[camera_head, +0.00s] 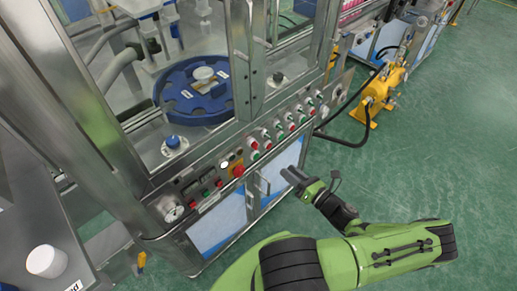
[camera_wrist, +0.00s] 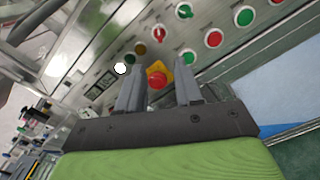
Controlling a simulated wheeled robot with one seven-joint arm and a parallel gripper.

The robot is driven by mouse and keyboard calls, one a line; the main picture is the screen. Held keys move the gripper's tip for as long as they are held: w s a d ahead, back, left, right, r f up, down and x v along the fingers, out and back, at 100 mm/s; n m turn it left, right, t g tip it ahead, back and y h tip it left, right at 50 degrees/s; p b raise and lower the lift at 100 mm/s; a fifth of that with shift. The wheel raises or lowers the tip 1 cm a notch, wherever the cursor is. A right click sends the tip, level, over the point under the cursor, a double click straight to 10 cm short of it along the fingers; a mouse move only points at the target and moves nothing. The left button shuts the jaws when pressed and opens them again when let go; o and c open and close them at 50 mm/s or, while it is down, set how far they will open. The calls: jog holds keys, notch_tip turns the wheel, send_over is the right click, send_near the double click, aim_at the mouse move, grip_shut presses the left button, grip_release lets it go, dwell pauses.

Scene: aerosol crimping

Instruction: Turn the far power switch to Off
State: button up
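The machine's control panel (camera_head: 225,172) carries a row of small red and green controls at its right part. I cannot tell which control is the far power switch, and the labels are too small to read. My gripper (camera_head: 292,176) is in front of the cabinet doors, just below the panel's right part, and empty. In the wrist view its two fingers (camera_wrist: 159,67) stand apart, and a red mushroom button (camera_wrist: 157,81) on a yellow plate shows between them, beyond the fingers.
A pressure gauge (camera_head: 173,213) sits at the panel's left end. Cabinet doors (camera_head: 279,172) with handles lie below. A blue rotary disc (camera_head: 196,88) is inside the frame above. A yellow pump (camera_head: 377,92) stands on the green floor at right. Floor beside the cabinet is clear.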

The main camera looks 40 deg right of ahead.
aim_at(256, 145)
jog(key=w, duration=1.4)
jog(key=shift+a, duration=0.25)
jog(key=shift+w, duration=0.1)
grip_shut()
